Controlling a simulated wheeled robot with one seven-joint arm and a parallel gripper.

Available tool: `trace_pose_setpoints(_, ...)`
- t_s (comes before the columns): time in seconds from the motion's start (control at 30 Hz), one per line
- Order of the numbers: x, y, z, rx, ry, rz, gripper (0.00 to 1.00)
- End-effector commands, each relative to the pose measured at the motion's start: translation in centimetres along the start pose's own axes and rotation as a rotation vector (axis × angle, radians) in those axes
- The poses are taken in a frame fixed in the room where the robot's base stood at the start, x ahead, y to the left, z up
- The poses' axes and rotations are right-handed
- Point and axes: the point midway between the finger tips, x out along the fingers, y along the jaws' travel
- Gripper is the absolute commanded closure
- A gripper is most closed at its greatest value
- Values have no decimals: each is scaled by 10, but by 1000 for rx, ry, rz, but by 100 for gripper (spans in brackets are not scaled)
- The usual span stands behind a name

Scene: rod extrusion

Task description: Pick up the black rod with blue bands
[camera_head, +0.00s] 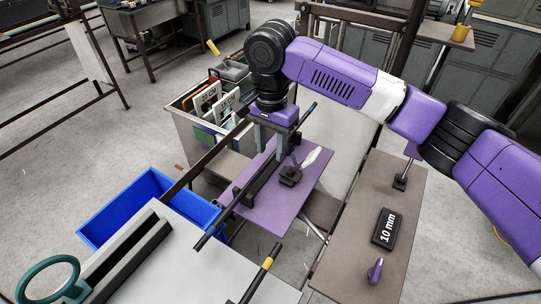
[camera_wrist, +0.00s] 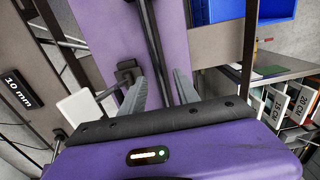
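The black rod (camera_head: 219,223) runs diagonally over the purple board in the head view, from the lower left up past my gripper. A small blue band shows near its upper end; other bands are hard to make out. My gripper (camera_head: 270,146) points down over the rod. In the wrist view the black rod (camera_wrist: 154,42) passes between the two grey fingers of my gripper (camera_wrist: 158,88), with gaps on both sides. The fingers are open and hold nothing. The part of the rod beneath the gripper's body is hidden.
A purple board (camera_head: 285,208) carries a small black clamp (camera_head: 290,176). A black rod with a yellow band (camera_head: 267,263) lies in front. A blue bin (camera_head: 150,188) is at left. A bench with a "10 mm" block (camera_head: 386,229) is at right, and a crate of signs (camera_head: 195,128) stands behind.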

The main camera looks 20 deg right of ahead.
Motion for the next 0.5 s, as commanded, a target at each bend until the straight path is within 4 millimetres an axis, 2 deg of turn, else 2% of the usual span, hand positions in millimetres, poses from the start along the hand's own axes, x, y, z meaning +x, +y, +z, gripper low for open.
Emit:
trace_pose_setpoints(0.13, 13, 0, 0, 0, -1, -1, 62)
trace_pose_setpoints(0.37, 15, 0, 0, -1, 0, -2, 62)
trace_pose_setpoints(0.5, 15, 0, 0, -1, 0, -2, 86)
